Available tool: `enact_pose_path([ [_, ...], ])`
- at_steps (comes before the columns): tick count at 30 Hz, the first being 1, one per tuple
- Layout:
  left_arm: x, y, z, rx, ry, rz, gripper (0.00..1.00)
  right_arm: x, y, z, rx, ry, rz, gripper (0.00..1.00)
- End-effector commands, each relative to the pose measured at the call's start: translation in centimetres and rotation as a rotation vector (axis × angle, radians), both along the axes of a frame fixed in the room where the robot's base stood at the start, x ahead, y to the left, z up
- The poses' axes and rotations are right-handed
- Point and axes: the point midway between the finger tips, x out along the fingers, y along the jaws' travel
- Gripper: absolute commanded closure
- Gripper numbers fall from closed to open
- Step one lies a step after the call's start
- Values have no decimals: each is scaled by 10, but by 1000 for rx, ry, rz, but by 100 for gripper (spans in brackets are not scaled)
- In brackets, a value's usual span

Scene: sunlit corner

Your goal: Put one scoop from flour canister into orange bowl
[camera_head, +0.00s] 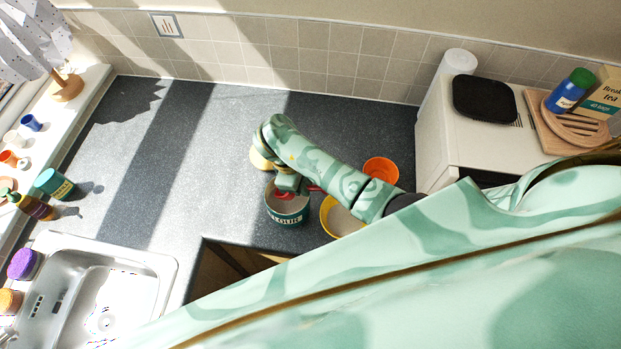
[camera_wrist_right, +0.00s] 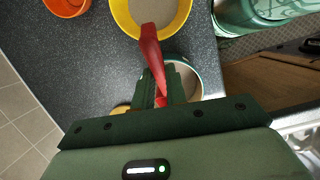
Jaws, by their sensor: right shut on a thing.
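The flour canister (camera_head: 287,218), dark teal with a FLOUR label and open top, stands on the counter; its rim also shows in the right wrist view (camera_wrist_right: 196,72). My right gripper (camera_head: 288,187) is over its mouth, shut on a red scoop (camera_wrist_right: 150,48). Red also shows inside the canister's mouth; the scoop's far end is partly hidden, and I cannot tell its load. The orange bowl (camera_head: 381,169) stands right of the canister, partly behind my right arm; it also shows in the right wrist view (camera_wrist_right: 66,6). My left gripper is not in view.
A yellow bowl (camera_head: 328,215) with pale contents stands right of the canister, partly under my arm. A cream round thing (camera_head: 259,160) lies behind the canister. A white appliance (camera_head: 460,140) is at right, a sink (camera_head: 100,300) at lower left. The counter's left middle is clear.

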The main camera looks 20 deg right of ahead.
Motion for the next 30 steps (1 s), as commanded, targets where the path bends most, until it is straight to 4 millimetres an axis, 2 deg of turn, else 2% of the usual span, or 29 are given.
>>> enact_pose_path([
  [1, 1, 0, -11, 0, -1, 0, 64, 1, 0, -12, -6, 4, 1, 100],
  [17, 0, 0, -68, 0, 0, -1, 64, 9, 6, -67, -33, 26, 0, 100],
  [22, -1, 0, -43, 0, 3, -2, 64, 0, 4, -43, 43, -31, -2, 100],
  [30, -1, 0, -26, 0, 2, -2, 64, -7, -4, -18, 145, -127, -2, 100],
])
